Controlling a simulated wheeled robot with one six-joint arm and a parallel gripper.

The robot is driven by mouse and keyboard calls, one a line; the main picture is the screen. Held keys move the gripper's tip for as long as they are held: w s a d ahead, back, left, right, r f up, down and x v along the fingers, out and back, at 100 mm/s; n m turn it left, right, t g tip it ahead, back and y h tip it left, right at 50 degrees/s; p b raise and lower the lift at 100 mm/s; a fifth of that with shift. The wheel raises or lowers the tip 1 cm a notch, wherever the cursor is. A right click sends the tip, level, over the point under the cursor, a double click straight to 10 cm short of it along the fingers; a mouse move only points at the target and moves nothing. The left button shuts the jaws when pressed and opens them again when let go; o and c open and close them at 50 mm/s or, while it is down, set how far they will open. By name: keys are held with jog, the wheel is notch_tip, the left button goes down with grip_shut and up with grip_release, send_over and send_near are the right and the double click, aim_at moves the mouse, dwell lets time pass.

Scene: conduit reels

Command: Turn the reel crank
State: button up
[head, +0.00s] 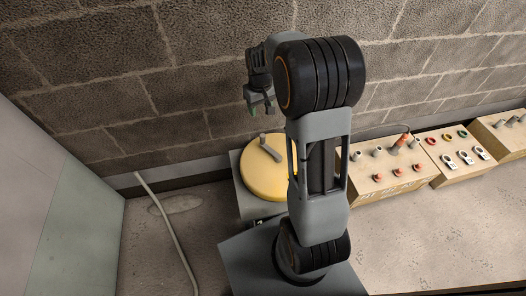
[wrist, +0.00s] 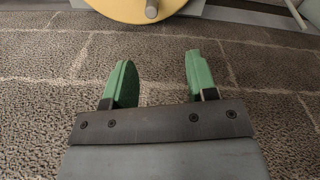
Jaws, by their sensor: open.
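The reel is a yellow disc (head: 262,178) on a grey stand in the head view. Its crank is a grey arm with a knob (head: 268,150) on the reel's face. In the wrist view the yellow reel (wrist: 118,10) shows cut off at the top edge, with the grey crank handle (wrist: 151,9) on it. My gripper (wrist: 160,80) is open, with two green fingers apart and nothing between them. In the head view my gripper (head: 258,100) is above the reel, in front of the block wall, and apart from the crank.
Wooden boxes with knobs and fittings (head: 395,192) stand to the right along the wall. A block wall (head: 150,80) rises behind. A pale conduit (head: 168,225) lies on the floor at left, near a grey-green panel (head: 60,200). The floor at front right is clear.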

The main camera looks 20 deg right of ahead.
jog(key=b, duration=0.3)
send_over(263, 135)
notch_tip(263, 135, down, 8)
jog(key=shift+g, duration=0.3)
notch_tip(263, 135, down, 14)
jog(key=b, duration=0.4)
jog(key=shift+r+b, duration=0.2)
jog(key=shift+b, duration=0.1)
grip_shut()
